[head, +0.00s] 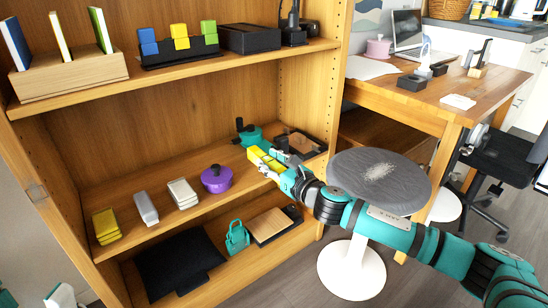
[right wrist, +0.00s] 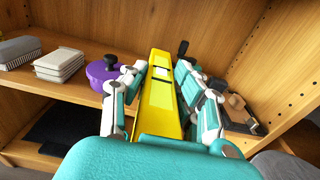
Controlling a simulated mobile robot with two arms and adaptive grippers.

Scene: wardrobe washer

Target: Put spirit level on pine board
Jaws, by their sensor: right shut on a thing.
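The yellow spirit level (head: 258,156) is held in my right gripper (head: 278,170), above the middle shelf in the head view. In the right wrist view the level (right wrist: 158,110) lies lengthwise between the two fingers, pointing away from me. A flat light-brown wooden board (head: 268,226), which looks like the pine board, lies on the lower shelf, below the gripper in the head view. A dark thing lies at its right end. Teal and white parts at the bottom left corner of the head view look like my left gripper (head: 60,297); its fingers do not show clearly.
The lower shelf holds a teal bag (head: 237,238) and a black cloth-like thing (head: 178,262). A grey stool (head: 380,180) stands at right.

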